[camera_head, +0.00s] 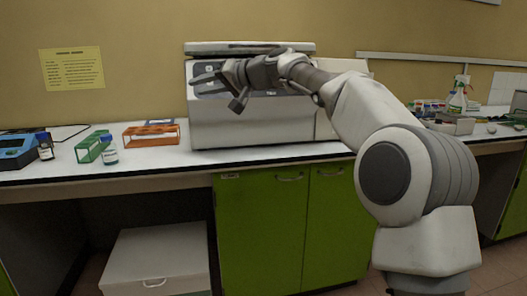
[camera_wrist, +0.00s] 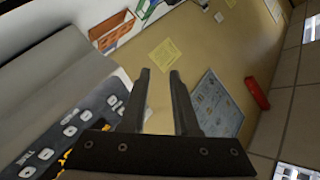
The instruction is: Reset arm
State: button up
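My arm reaches from the right across the front of a large white and grey machine (camera_head: 255,125) on the counter. My gripper (camera_head: 205,84) is in front of the machine's upper left part, near its control panel, and points left. In the wrist view the two fingers of my gripper (camera_wrist: 160,75) stand apart with nothing between them. The machine's button panel (camera_wrist: 65,132) lies to the left of the fingers in that view. I cannot tell whether any part of the arm touches the machine.
Left on the counter (camera_head: 185,160) are an orange rack (camera_head: 151,134), a green rack (camera_head: 92,147), small bottles (camera_head: 110,155) and a blue device (camera_head: 15,152). A spray bottle (camera_head: 457,100) stands at the right. Green cabinets (camera_head: 262,225) and a white box (camera_head: 156,258) are below.

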jog(key=s+d+f+m+g+h, duration=0.1)
jog(key=s+d+f+h, duration=0.3)
jog(key=s+d+f, duration=0.75)
jog(key=s+d+f+h, duration=0.55)
jog(key=s+d, duration=0.25)
jog(key=s, duration=0.7)
jog(key=s+d+f+m+g+h, duration=0.1)
jog(key=s+d+f+h, duration=0.3)
jog(key=s+d+f, duration=0.75)
notch_tip(320, 180, up, 30)
jog(key=s+a+p, duration=0.2)
jog(key=s+p, duration=0.1)
jog(key=p, duration=2.5)
jog(key=shift+p, duration=0.3)
jog(key=shift+w, duration=0.1)
